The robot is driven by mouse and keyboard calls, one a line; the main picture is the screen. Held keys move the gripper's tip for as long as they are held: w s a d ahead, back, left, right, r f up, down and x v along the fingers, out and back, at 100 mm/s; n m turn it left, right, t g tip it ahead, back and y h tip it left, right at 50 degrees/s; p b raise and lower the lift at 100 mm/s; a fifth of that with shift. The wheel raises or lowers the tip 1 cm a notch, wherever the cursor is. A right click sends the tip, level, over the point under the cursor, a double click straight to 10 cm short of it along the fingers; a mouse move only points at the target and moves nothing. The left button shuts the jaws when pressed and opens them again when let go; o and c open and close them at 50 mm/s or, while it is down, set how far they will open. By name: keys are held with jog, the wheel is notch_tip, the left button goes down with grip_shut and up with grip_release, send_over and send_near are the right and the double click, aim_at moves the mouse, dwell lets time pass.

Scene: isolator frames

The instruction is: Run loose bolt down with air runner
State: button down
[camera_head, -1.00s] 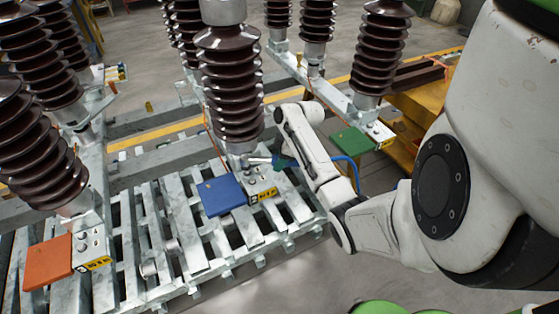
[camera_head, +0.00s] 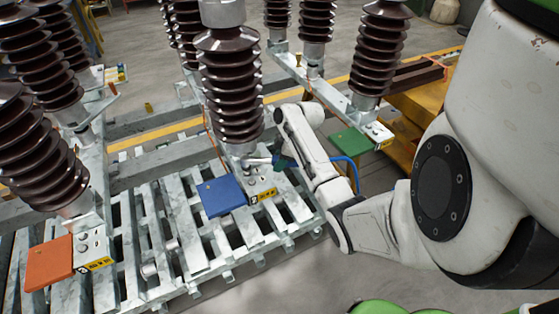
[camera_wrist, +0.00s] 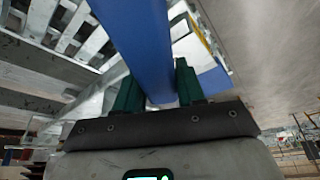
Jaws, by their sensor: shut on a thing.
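The air runner (camera_head: 258,161) has a silver head and lies nearly level at the foot of the middle brown insulator. My gripper (camera_head: 281,163) has green fingers and is shut on the runner. In the wrist view my gripper (camera_wrist: 157,85) has a finger on each side of the runner's blue body (camera_wrist: 150,50). A blue hose (camera_head: 349,166) curves off behind my wrist. The runner's head is over the metal foot beside the blue plate (camera_head: 221,195). Small bolt heads (camera_head: 251,181) show on that foot. The loose bolt cannot be told apart, and the runner's contact with any bolt is unclear.
Other insulators stand close at left and behind. An orange plate (camera_head: 49,262) and a green plate (camera_head: 349,142) mark neighbouring feet. A slatted metal rack (camera_head: 170,215) lies below. A yellow bench (camera_head: 415,100) stands at right. Open floor shows at front right.

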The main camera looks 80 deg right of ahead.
jog(key=shift+f+b, duration=0.75)
jog(key=shift+f, duration=0.3)
dwell(0.6)
jog(key=shift+f, duration=0.45)
dwell(3.0)
jog(key=shift+r+p, duration=0.1)
jog(key=shift+p, duration=0.2)
jog(key=shift+r+p, duration=2.8)
jog(key=shift+r, duration=0.7)
jog(key=shift+w, duration=0.1)
